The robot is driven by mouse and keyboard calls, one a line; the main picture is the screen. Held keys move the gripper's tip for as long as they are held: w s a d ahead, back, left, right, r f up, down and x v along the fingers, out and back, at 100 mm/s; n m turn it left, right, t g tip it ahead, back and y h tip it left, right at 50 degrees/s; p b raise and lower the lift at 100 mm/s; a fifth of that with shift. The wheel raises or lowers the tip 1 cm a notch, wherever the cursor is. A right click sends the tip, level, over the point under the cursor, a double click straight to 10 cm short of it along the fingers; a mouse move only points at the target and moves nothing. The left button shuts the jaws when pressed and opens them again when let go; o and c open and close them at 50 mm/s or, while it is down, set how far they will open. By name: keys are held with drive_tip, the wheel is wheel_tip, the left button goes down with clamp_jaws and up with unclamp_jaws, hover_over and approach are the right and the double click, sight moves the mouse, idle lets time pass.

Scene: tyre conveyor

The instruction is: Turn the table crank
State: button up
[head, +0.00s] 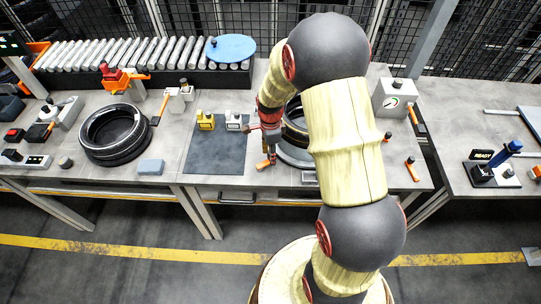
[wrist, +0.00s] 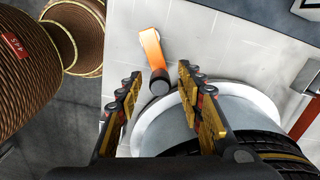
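The crank, an orange arm (wrist: 151,47) with a dark round knob (wrist: 159,82), lies beside the round grey turntable (wrist: 160,128) in the wrist view. In the head view its orange part (head: 264,164) shows just below my gripper (head: 268,142), near the front of the table. My gripper (wrist: 160,76) is open in the wrist view, with one finger on each side of the knob. I cannot tell whether the fingers touch it. A black tyre (wrist: 275,150) sits on the turntable; in the head view my arm hides much of this tyre (head: 292,122).
Another tyre (head: 113,134) lies at the left. A dark mat (head: 215,155) with small yellow and white blocks lies left of the gripper. A gauge box (head: 394,99) and another orange handle (head: 412,170) are at the right. A roller conveyor (head: 130,53) runs behind.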

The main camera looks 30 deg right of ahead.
drive_tip(key=shift+f, duration=0.3)
drive_tip(key=shift+c, duration=0.4)
clamp_jaws()
